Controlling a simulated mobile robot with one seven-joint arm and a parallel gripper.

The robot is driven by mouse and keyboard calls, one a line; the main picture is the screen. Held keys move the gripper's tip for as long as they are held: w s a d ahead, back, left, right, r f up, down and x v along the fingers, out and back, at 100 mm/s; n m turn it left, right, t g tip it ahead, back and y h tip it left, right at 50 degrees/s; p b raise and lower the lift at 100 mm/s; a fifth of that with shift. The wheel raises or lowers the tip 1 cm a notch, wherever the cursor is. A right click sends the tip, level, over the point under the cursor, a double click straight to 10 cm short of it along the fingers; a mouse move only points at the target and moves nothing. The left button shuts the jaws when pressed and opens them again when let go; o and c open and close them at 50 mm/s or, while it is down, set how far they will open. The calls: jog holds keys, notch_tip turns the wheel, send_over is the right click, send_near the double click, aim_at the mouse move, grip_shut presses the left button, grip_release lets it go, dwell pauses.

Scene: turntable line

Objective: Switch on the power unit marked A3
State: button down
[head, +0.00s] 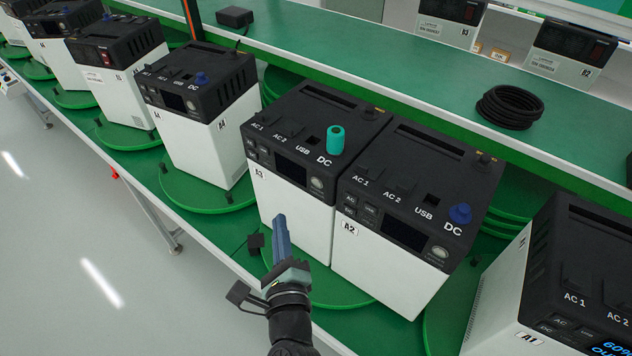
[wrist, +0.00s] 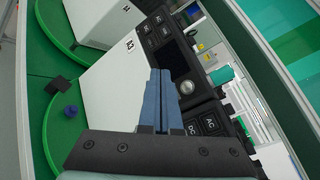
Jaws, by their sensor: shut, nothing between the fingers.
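The A3 power unit (head: 290,215) is a white box with a black top, beside unit A2. Its label A3 (wrist: 130,44) shows in the wrist view. Its front panel has small AC, USB and DC buttons, a dark screen (head: 291,170) and a round silver button (head: 317,183). The round button also shows in the wrist view (wrist: 187,87). A teal cap (head: 335,139) stands at its DC outlet. My gripper (head: 279,218) is shut and empty in front of A3's white face. In the wrist view its blue fingertips (wrist: 160,72) appear just left of the round button; contact cannot be told.
Unit A2 (head: 390,250), with a blue cap (head: 460,213), stands close on A3's right. Unit A1 (head: 500,290), at lower right, has a lit display. More units stand on green turntables to the left. A black cable coil (head: 510,107) lies on the rear shelf.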

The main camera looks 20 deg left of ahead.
jog(key=b, duration=0.3)
send_near(310, 179)
jog(key=w+a, duration=0.3)
jog(key=shift+w+f, duration=0.25)
jog(key=shift+f, duration=0.05)
jog(key=shift+w, duration=0.1)
dwell(1.5)
jog(key=shift+w+d, duration=0.1)
jog(key=shift+w, duration=0.2)
jog(key=shift+w+d, duration=0.15)
jog(key=shift+w, duration=0.15)
dwell(0.6)
jog(key=shift+s, duration=0.15)
jog(key=shift+s+a, duration=0.25)
jog(key=shift+s, duration=0.35)
jog(key=shift+p, duration=0.3)
jog(key=shift+s+a+p, duration=0.3)
jog(key=shift+s, duration=0.5)
jog(key=shift+s+a+p, duration=0.3)
jog(key=shift+s, duration=0.45)
jog(key=shift+s+a+p, duration=0.3)
jog(key=shift+s, duration=0.5)
